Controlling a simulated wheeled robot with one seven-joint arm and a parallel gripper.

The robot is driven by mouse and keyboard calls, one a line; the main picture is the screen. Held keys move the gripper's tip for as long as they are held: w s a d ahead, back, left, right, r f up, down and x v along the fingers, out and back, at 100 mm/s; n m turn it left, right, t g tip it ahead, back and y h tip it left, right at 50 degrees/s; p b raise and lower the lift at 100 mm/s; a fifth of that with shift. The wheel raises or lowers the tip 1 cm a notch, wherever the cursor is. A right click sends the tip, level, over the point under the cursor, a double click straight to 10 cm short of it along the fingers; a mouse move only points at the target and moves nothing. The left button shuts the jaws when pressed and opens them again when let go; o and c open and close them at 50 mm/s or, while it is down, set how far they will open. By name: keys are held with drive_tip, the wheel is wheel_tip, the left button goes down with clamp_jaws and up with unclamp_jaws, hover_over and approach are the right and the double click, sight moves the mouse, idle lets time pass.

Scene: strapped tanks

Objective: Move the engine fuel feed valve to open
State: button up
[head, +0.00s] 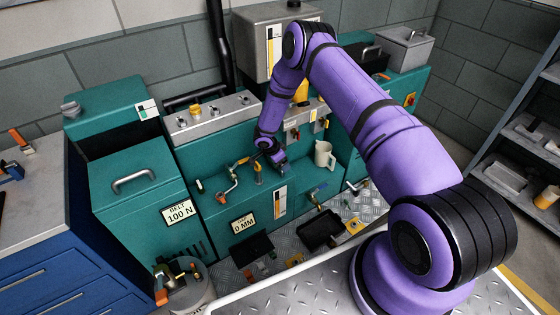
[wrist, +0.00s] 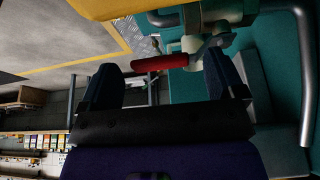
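My gripper (wrist: 160,66) is open in the wrist view, its two dark fingers apart. A red-handled lever (wrist: 160,62) shows between the fingertips. Its metal arm runs right to a pale valve body (wrist: 205,18). I cannot tell whether a finger touches the handle. In the head view my gripper (head: 277,163) is low at the front of the green machine, beside a brass fitting (head: 258,173). A red lever (head: 228,188) on a pipe is left of it, and a blue lever (head: 319,187) is to its lower right. No readable label shows which is the engine fuel feed valve.
A white mug (head: 324,155) stands on the green ledge just right of my gripper. The green machine (head: 130,185) carries "BELT 100 N" and "0 MM" plates. A black tray (head: 319,230) lies on the tread-plate floor. A grey metal pipe (wrist: 302,80) rises at right in the wrist view.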

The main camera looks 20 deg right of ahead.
drive_tip(key=shift+r, duration=0.1)
drive_tip(key=v, duration=1)
drive_tip(key=shift+r, duration=0.25)
drive_tip(key=shift+a, duration=0.15)
idle(0.3)
